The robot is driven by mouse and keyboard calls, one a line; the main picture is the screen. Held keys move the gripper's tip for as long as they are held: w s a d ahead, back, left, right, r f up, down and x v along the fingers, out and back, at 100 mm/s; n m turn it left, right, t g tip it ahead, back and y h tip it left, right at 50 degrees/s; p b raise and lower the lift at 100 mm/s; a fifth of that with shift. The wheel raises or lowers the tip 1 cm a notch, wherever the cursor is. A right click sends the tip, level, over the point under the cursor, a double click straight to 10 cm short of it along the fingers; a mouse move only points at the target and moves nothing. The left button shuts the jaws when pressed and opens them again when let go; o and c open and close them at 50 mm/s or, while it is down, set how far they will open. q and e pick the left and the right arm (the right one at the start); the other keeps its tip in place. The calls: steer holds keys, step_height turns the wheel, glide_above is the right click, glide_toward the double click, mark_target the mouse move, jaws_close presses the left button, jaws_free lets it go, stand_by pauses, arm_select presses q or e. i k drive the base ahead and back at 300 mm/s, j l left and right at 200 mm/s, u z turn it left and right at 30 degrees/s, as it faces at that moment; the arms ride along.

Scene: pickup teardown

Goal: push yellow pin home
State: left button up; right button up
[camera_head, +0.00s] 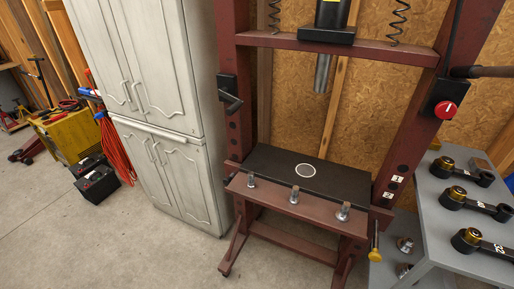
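A yellow pin (376,240) with a wider lower end shows at the right front of the dark red shop press (270,190), beside its right upright. It looks roughly vertical in the picture. How deep it sits, and whether it touches the frame, I cannot tell. The press bed carries a black plate (270,167) with a white ring marked on it. White labels "1" and "2" (393,186) are on the right upright just above the pin. Neither of my grippers is in view.
A grey shelf cart (435,215) at right holds several black arms with brass bushings (467,240), close to the pin. A white cabinet (150,100) stands left. The floor in front is clear.

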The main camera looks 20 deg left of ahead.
mark_target(374, 256)
steer(key=k+j+u, duration=0.15)
steer(key=u, duration=0.75)
steer(key=l+z, duration=0.2)
steer(key=z, duration=1.3)
steer(key=k+l, duration=0.05)
